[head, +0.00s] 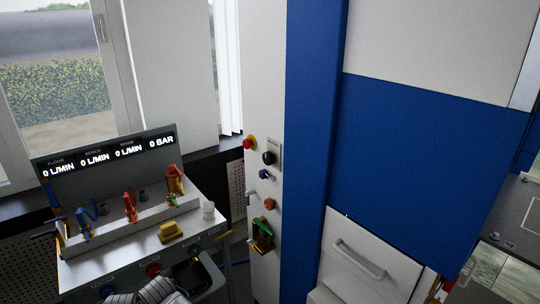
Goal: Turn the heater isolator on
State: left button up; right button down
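No label that I can read marks the heater isolator. A narrow white panel (262,110) beside the blue column carries several controls. From the top these are a red button on a yellow base (249,143), a black rotary knob (269,158), a blue knob (264,174), a silver lever (252,194) and an orange knob (269,204). A green and yellow part (261,236) sits lower. What seems to be my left gripper (196,277), dark, is at the bottom edge, below and left of these controls; its fingers are unclear. My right gripper is not seen.
A sloped metal console (145,236) at lower left has blue, red and orange valves and a display (110,152) reading zeros. A white drawer (365,255) is at right.

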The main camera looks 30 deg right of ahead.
aim_at(268, 157)
jog(key=i+l+z, duration=0.15)
jog(key=z, duration=0.2)
jog(key=i+l+z, duration=0.2)
jog(key=z, duration=0.15)
jog(key=i+z, duration=0.2)
jog(key=z, duration=0.15)
